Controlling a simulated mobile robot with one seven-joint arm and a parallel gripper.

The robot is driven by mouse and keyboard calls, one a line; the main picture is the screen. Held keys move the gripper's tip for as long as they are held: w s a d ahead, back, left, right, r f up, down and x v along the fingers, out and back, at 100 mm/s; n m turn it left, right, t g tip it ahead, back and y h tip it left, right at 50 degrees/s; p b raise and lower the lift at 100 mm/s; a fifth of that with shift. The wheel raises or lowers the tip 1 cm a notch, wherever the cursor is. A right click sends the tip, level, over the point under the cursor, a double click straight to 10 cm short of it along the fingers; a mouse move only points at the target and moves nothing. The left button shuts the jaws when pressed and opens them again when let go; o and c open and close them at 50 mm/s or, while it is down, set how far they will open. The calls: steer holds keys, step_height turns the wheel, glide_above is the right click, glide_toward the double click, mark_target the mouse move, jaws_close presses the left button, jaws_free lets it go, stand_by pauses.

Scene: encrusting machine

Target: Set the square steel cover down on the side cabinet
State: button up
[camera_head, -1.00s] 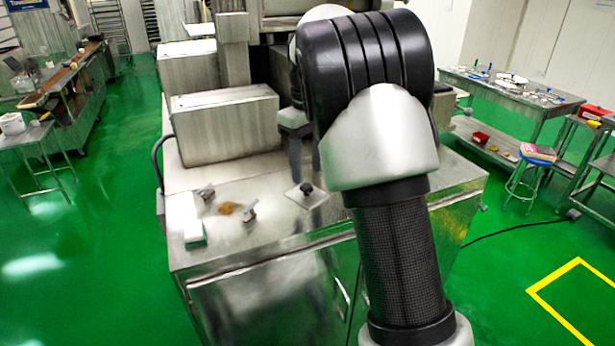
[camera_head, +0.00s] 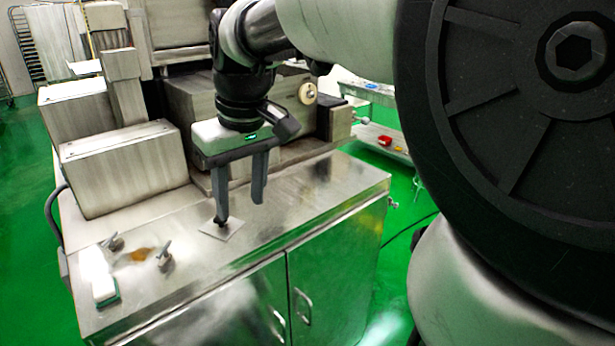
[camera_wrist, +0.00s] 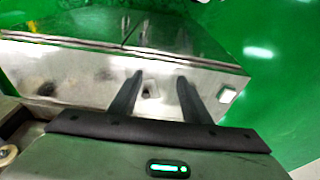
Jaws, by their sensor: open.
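The square steel cover (camera_head: 233,230), a thin flat plate with a dark knob, lies flat on the steel cabinet top (camera_head: 300,205). My gripper (camera_head: 240,212) points down just above the cabinet top with its fingers apart and nothing between them. In the head view, its left finger overlaps the knob, and I cannot tell whether they touch. The right finger is to the right of the cover. In the wrist view the cover (camera_wrist: 151,92) shows small and blurred between my fingers (camera_wrist: 160,80).
Two wing-shaped fasteners (camera_head: 164,257), a brown stain and a white-and-green block (camera_head: 103,278) are on the cabinet top at left. A steel box (camera_head: 125,170) and machine housing stand behind.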

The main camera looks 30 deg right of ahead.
steer(key=s+a+f+m+t, duration=0.1)
steer(key=s+f+m+t, duration=0.1)
steer(key=s, duration=1.1)
steer(key=shift+s+f+t+h, duration=0.15)
steer(key=shift+f+t+h, duration=0.25)
steer(key=shift+f, duration=0.85)
